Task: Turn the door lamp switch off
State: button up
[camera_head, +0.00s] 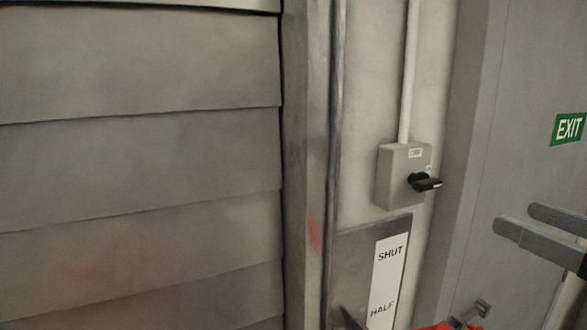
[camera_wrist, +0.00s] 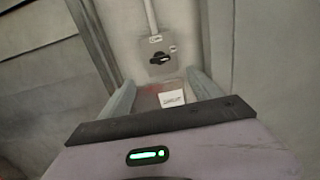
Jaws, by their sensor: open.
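A grey switch box (camera_head: 392,177) with a black rotary handle (camera_head: 427,184) is fixed to the pale wall, below a vertical conduit. The handle sticks out and points to the right. The small labels on the box are too small to read. In the wrist view the box (camera_wrist: 150,68) and its handle (camera_wrist: 160,59) are at the upper middle, with the handle lying roughly level. My gripper (camera_head: 513,218) is open and empty, to the right of the box and slightly lower in the head view. In the wrist view its fingers (camera_wrist: 160,78) point toward the box, apart from it.
Below the box is a metal panel with a white strip (camera_head: 386,283) reading SHUT and HALF. A red part (camera_head: 447,327) shows at the bottom edge. A grey door stands right with a green EXIT sign (camera_head: 568,128). Louvre slats (camera_head: 140,160) fill the left.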

aim_at(433, 185)
jog(key=p+x, duration=0.2)
jog(key=x, duration=1.3)
jog(key=shift+w+a+f, duration=0.1)
jog(key=shift+w+a, duration=0.15)
jog(key=shift+w, duration=0.05)
jog(key=c, duration=1.4)
